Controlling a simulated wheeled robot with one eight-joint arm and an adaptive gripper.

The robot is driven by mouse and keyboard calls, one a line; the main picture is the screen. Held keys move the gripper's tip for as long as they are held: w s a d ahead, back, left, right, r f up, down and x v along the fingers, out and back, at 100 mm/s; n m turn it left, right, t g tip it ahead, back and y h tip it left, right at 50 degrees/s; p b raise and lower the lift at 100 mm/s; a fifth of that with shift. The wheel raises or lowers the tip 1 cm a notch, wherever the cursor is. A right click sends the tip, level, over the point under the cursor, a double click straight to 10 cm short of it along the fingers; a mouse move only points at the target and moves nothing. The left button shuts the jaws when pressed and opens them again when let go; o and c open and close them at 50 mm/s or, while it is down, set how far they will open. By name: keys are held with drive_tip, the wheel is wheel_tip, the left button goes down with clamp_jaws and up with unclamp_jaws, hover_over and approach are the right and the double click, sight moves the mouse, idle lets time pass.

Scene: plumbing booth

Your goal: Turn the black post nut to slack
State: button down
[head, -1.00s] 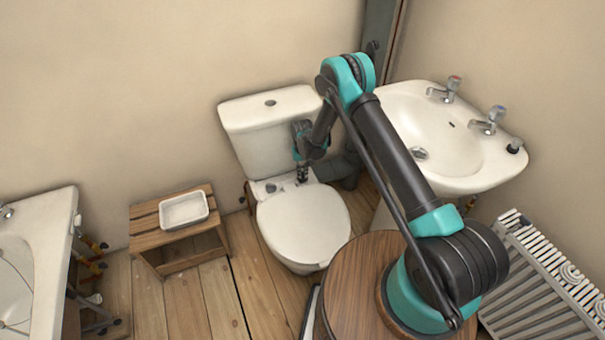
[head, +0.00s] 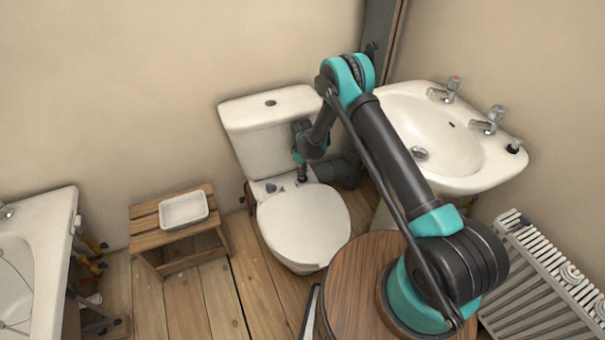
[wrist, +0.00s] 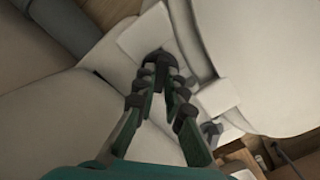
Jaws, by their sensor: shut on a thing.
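The white toilet (head: 303,225) stands against the wall with its lid down. My gripper (head: 302,177) points down at the right of the strip between lid and cistern. In the wrist view, the fingers of my gripper (wrist: 162,76) are closed around a small black nut (wrist: 160,58), partly hidden by the fingertips. A second dark fitting (head: 271,187) sits to the left on the same strip, apart from my gripper. It also shows in the wrist view (wrist: 212,130).
The cistern (head: 268,135) rises right behind my gripper. A basin (head: 440,140) with two taps is at right, and a radiator (head: 540,280) below it. A wooden stool (head: 165,238) with a white tray (head: 184,210) stands left, beside a bathtub (head: 40,225).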

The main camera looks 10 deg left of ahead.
drive_tip(key=shift+n, duration=0.6)
idle(1.1)
drive_tip(key=c, duration=1.6)
unclamp_jaws()
drive_tip(key=shift+o, duration=0.2)
drive_tip(key=shift+r, duration=3.8)
drive_tip(key=shift+c, duration=0.4)
